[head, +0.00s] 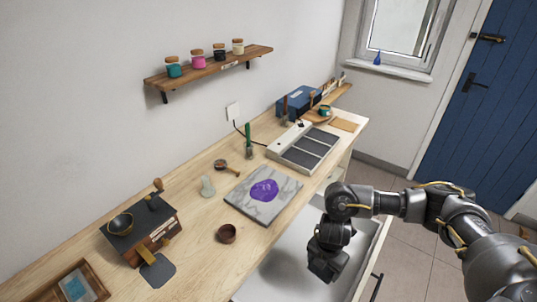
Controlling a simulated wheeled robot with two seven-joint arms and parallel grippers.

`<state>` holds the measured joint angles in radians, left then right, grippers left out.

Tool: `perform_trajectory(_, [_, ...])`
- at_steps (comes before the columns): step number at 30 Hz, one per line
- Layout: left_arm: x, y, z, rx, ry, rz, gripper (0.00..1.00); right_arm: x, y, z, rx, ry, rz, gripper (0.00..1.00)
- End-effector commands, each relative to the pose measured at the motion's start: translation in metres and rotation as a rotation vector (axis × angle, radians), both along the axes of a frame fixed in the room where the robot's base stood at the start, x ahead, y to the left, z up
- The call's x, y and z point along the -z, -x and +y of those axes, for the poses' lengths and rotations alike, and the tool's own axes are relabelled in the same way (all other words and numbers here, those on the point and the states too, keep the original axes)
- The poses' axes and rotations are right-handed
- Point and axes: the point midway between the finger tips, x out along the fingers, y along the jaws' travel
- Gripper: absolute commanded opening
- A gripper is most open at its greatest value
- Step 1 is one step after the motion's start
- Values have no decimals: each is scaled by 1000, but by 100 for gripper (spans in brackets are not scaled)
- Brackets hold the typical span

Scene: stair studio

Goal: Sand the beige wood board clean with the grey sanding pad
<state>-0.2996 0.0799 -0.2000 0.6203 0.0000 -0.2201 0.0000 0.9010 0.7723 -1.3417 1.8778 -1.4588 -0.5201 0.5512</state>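A flat tan board (346,125) lies at the far right end of the wooden counter; I cannot tell if it is the beige wood board. I cannot make out a grey sanding pad for certain. A dark grey flat piece (158,271) with a wooden handle lies by the black-topped box at the front left. A grey marbled slab (284,190) with a purple smear (264,190) lies mid-counter. My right gripper (322,272) points down over the white recess, apart from these things; its fingers are too dark to read. My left gripper is out of view.
A small brown bowl (226,233) and a pale cup (207,186) stand near the slab. A white unit with dark panels (306,147) and a blue box (299,101) stand behind. A jar shelf (211,65) is on the wall. A wooden tray (45,289) is front left.

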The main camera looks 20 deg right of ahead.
Motion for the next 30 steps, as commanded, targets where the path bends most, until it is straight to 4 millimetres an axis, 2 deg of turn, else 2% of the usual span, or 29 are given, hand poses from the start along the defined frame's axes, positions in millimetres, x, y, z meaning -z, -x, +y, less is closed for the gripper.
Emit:
perform_trajectory(5, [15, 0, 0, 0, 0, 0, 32, -30, -30, 32, 232, -1, -15, 54])
perform_trajectory(9, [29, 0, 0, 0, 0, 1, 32, -66, -47, 58, 533, -1, -13, 54])
perform_trajectory(12, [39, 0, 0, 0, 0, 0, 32, -93, -53, 69, 769, -2, -11, 54])
perform_trajectory(18, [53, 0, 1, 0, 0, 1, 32, -141, -55, 75, 1195, -1, -9, 54])
perform_trajectory(21, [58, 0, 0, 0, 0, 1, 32, -157, -53, 74, 1352, -1, -7, 54])
perform_trajectory(25, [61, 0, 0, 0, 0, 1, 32, -169, -50, 72, 1482, -1, -2, 54])
perform_trajectory(30, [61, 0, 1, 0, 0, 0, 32, -174, -49, 71, 1542, 0, 0, 54])
